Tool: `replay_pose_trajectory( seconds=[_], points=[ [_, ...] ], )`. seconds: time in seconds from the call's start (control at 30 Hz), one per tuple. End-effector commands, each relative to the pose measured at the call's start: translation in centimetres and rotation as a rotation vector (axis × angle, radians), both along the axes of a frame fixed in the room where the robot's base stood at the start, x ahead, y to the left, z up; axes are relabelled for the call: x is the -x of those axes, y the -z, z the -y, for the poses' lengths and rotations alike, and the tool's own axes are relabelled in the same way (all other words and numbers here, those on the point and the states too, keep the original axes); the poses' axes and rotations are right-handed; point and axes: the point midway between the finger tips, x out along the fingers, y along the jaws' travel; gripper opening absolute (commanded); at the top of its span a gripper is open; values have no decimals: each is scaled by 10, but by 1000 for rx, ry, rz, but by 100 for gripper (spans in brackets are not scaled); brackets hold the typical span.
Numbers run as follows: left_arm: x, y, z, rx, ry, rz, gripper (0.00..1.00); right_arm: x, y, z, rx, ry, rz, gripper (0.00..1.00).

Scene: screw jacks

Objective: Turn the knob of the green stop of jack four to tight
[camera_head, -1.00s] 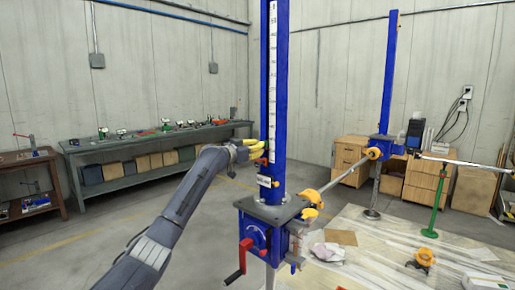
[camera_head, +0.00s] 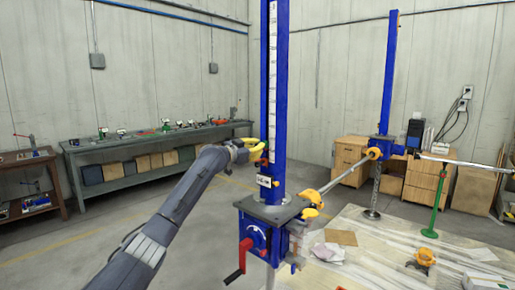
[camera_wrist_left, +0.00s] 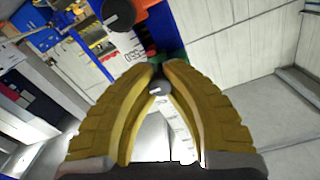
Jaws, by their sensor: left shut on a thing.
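My left gripper (camera_head: 258,151) reaches in from the left to the side of the near blue column (camera_head: 277,90), just above its base plate. In the left wrist view, its yellow fingers (camera_wrist_left: 158,82) are shut on a small dark knob (camera_wrist_left: 158,88), with a light mark on its face. A bit of green, which looks like the green stop (camera_wrist_left: 182,58), shows just behind the fingertips; the fingers hide most of it. The number on the jack's label (camera_head: 264,181) is too small to read. My right gripper is not in view.
Another dark round knob (camera_wrist_left: 119,14) sits beside an orange part close by. Below the column are a red crank (camera_head: 238,262) and a yellow-orange coupling (camera_head: 312,198) on a shaft to the far jack (camera_head: 390,75). A long workbench (camera_head: 125,178) stands at the back left.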

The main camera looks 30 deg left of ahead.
Motion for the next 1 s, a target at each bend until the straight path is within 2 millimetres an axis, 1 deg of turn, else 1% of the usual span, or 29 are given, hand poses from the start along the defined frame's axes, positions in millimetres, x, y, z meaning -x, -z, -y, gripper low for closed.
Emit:
replay_pose_trajectory(
  seconds=[0.03, 0.3, 0.57, 0.67, 0.83, 1.0],
  points=[
    [-1, 3, 1, -1, 1, -6, 13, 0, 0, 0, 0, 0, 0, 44],
    [0, 1, 0, -1, 0, -2, 44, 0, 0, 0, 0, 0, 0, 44],
    [0, 1, 0, 1, 0, -1, 44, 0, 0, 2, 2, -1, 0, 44],
    [4, 1, -2, 1, 0, -1, 44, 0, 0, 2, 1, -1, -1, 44],
    [22, 1, -7, -2, -1, 0, 44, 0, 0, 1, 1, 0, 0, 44],
    [49, 2, -14, -4, -2, -2, 44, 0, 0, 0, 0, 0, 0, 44]
  ],
)
